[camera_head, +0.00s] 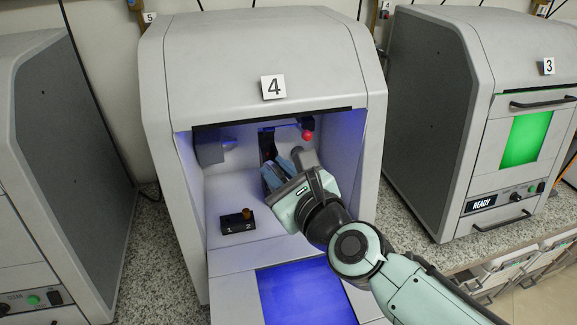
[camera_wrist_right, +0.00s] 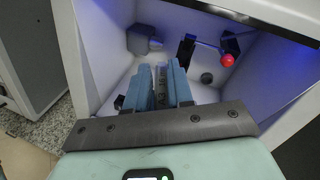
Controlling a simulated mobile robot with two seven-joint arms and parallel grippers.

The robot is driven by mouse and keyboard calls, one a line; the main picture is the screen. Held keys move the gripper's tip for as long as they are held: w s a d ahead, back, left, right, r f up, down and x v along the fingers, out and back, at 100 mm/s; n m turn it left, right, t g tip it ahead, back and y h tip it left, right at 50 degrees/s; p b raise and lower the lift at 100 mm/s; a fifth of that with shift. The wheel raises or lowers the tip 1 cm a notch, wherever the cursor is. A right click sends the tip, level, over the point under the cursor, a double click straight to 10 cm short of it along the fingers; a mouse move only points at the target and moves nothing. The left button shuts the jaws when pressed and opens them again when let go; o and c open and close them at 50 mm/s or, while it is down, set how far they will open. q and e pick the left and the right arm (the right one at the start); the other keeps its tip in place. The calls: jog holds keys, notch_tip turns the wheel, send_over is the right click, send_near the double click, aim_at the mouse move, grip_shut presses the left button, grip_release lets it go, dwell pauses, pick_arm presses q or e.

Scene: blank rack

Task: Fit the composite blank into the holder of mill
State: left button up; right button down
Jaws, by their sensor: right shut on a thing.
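The mill marked 4 (camera_head: 250,75) stands open in the middle of the head view, its chamber lit blue. My right gripper (camera_head: 278,172) reaches into the chamber from the right. Its blue fingers are shut on a narrow grey blank with lettering (camera_wrist_right: 161,88), which shows between them in the right wrist view. In the head view the fingers mostly hide the blank. A dark upright part (camera_wrist_right: 187,50), possibly the holder, stands at the chamber's back wall beyond the fingers. I cannot tell whether the blank touches it. My left gripper is not in view.
A red ball-ended lever (camera_head: 308,135) is close to the right of the fingers. A grey block (camera_head: 210,148) sits at the chamber's left wall. A small black block marked 1 and 2 (camera_head: 237,222) holds a brown peg on the chamber floor. Mill 3 (camera_head: 520,140) is shut.

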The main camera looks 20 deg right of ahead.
jog(key=s+a+f+n+g+h, duration=0.1)
jog(key=a+f+n+g, duration=0.2)
jog(key=n+g, duration=0.5)
jog(key=a+f+n+g+h, duration=0.15)
jog(key=f+n+g, duration=0.25)
jog(key=n+g, duration=0.5)
jog(key=w+d+f+n+t+h, duration=0.1)
jog(key=d+f+n+t, duration=0.1)
jog(key=n+t, duration=0.3)
jog(key=w+d+f+n+t+p, duration=0.1)
jog(key=d+n+t, duration=0.3)
jog(key=n, duration=0.5)
jog(key=w+f+t, duration=0.1)
jog(key=t, duration=0.1)
jog(key=shift+d+t+h, duration=0.25)
jog(key=shift+t+h, duration=0.05)
jog(key=shift+h, duration=0.05)
jog(key=shift+f, duration=0.1)
